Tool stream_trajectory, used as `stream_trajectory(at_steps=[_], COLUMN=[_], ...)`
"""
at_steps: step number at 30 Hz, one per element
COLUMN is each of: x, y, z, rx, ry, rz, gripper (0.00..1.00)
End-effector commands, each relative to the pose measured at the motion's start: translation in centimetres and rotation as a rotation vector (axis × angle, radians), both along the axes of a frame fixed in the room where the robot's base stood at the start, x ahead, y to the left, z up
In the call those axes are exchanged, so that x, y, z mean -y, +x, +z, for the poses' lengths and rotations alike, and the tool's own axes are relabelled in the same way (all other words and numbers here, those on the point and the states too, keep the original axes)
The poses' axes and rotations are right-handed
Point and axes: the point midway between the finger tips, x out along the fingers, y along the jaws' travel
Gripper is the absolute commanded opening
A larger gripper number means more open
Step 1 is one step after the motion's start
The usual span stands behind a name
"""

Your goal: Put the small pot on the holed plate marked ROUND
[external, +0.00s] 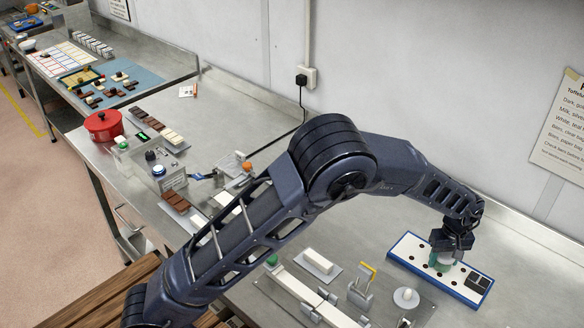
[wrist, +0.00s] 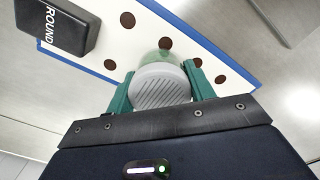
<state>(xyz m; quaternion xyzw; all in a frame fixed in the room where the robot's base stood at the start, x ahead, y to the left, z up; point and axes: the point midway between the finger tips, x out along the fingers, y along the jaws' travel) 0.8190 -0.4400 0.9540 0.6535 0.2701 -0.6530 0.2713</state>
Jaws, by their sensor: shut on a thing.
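The small pot (wrist: 160,88) has a grey ribbed round end and a pale green part beyond it in the wrist view. My gripper (wrist: 158,76) is shut on it, with one green finger on each side. The holed plate (wrist: 98,50) is white with blue edges and dark round holes. A black block on it bears the word ROUND (wrist: 56,24). In the external view my gripper (external: 442,260) is over the middle of this plate (external: 407,245), with the pot at or just above its surface. Whether the pot touches the plate or fits a hole is hidden.
A small round white piece on a stand (external: 406,297) and a holder with a yellow card (external: 366,274) stand left of the plate. A white bar (external: 318,261) lies farther left. The wall runs behind; bare steel counter lies between it and the plate.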

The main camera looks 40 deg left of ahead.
Motion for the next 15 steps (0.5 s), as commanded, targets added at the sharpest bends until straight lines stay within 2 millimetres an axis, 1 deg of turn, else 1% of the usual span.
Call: stream_trajectory(at_steps=[7,8,9,11,15], x=[-0.01,-0.01,-0.01,-0.01,-0.01], y=[-0.01,-0.01,-0.01,-0.01,-0.01], z=[-0.29,-0.28,-0.27,-0.27,-0.26], rx=[-0.001,-0.001,-0.001,-0.001,-0.001], ry=[0.001,0.001,0.001,0.001,0.001], rz=[0.000,0.000,0.000,0.000,0.000], gripper=[0.27,0.57,0.65,0.75,0.75])
